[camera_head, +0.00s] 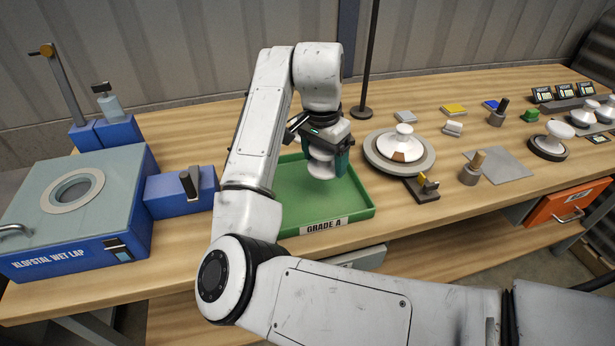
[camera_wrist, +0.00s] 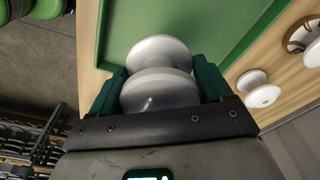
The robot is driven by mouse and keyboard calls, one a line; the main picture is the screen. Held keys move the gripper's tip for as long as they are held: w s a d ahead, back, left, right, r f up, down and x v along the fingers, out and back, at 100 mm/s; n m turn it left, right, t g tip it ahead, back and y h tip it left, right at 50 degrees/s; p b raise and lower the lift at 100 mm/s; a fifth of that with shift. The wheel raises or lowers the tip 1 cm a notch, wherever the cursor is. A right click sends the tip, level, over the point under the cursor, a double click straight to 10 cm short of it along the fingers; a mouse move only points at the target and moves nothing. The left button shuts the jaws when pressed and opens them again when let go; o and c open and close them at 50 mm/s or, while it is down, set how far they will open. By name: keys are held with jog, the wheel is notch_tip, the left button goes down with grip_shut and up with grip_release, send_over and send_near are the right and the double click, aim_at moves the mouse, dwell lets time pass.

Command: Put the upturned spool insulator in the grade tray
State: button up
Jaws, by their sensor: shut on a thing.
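A white spool insulator (camera_head: 322,164) with two wide flanges is held between the jaws of my gripper (camera_head: 324,160). It also shows in the wrist view (camera_wrist: 160,72), with a green jaw pad on each side of it. The green grade tray (camera_head: 358,205), labelled GRADE A, lies below and around it on the bench. The spool is over the tray's right half. I cannot tell whether its lower end touches the tray floor. The visible tray floor is bare. My arm hides part of the tray's left side.
A blue wet lap machine (camera_head: 75,215) stands on the left. Right of the tray are a round turntable (camera_head: 400,165) bearing a white insulator, a small black and yellow fixture (camera_head: 424,188) and a grey mat (camera_head: 500,165). A dark post (camera_head: 367,60) rises behind.

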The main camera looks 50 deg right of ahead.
jog(key=w+f, duration=0.2)
jog(key=f, duration=0.1)
jog(key=w+f, duration=0.1)
jog(key=shift+w+a+f, duration=0.2)
jog(key=shift+w+f, duration=0.1)
jog(key=shift+f, duration=0.1)
jog(key=shift+w+f+p, duration=0.15)
jog(key=shift+f+p, duration=0.45)
jog(key=shift+f, duration=1.15)
jog(key=shift+f, duration=0.1)
jog(key=o, duration=1.3)
notch_tip(320, 180, up, 12)
jog(key=a+b, duration=0.1)
jog(key=shift+a, duration=0.25)
